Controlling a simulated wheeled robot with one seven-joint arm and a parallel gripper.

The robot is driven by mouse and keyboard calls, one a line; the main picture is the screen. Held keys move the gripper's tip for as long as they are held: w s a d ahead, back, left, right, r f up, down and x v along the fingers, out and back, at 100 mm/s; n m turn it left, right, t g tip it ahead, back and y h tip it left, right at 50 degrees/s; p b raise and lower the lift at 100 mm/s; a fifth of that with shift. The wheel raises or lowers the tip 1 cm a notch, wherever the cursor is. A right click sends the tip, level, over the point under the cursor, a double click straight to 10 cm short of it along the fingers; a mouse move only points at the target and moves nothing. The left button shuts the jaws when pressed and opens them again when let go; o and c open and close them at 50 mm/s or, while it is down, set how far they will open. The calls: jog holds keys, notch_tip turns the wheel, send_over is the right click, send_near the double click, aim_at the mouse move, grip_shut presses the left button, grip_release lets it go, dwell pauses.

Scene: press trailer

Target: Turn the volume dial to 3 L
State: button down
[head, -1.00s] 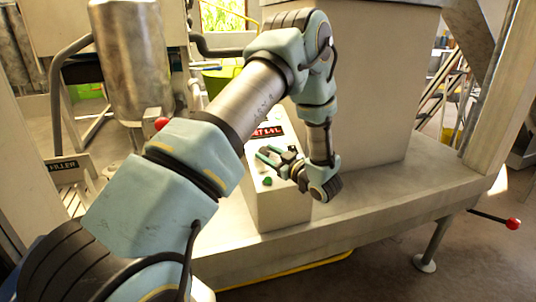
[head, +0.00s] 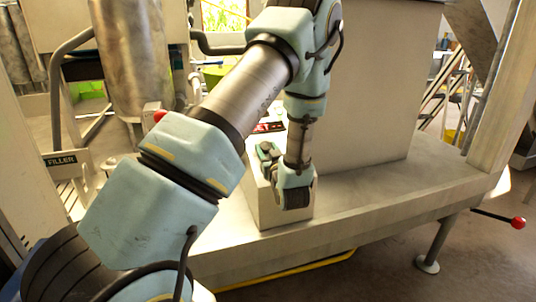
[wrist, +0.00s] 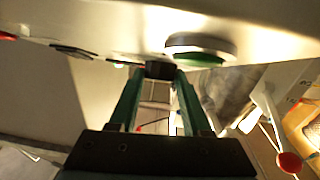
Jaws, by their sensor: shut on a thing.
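My gripper (head: 266,153) is over the box's sloped face. In the wrist view its two green fingers (wrist: 159,74) converge on a small dark knob (wrist: 160,69), which appears to be the volume dial. The gripper is shut on it. The dial's scale and pointer cannot be read, and the display figures are hidden or too small. A green button (wrist: 200,60) in a pale collar sits just right of the fingertips.
A red button (wrist: 8,36) shows at the wrist view's left edge. A large metal cylinder (head: 135,60) and a FILLER sign (head: 62,160) stand left. A tall pale cabinet (head: 365,90) rises behind the box. The bench top right of it (head: 420,185) is clear.

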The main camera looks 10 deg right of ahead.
jog(key=m+h, duration=0.1)
jog(key=m+h+b, duration=0.1)
jog(key=m+h, duration=0.1)
jog(key=m+h+b, duration=0.1)
jog(key=h, duration=0.1)
jog(key=shift+a+f+m+g, duration=0.1)
jog(key=shift+a+m+g, duration=0.2)
jog(key=shift+m, duration=0.1)
jog(key=shift+a+m+g+h+b, duration=0.1)
jog(key=shift+m+g+h+b, duration=0.55)
jog(key=shift+m+h, duration=1.1)
jog(key=shift+m+g, duration=0.25)
jog(key=shift+r, duration=0.2)
jog(key=shift+c, duration=1.8)
grip_release()
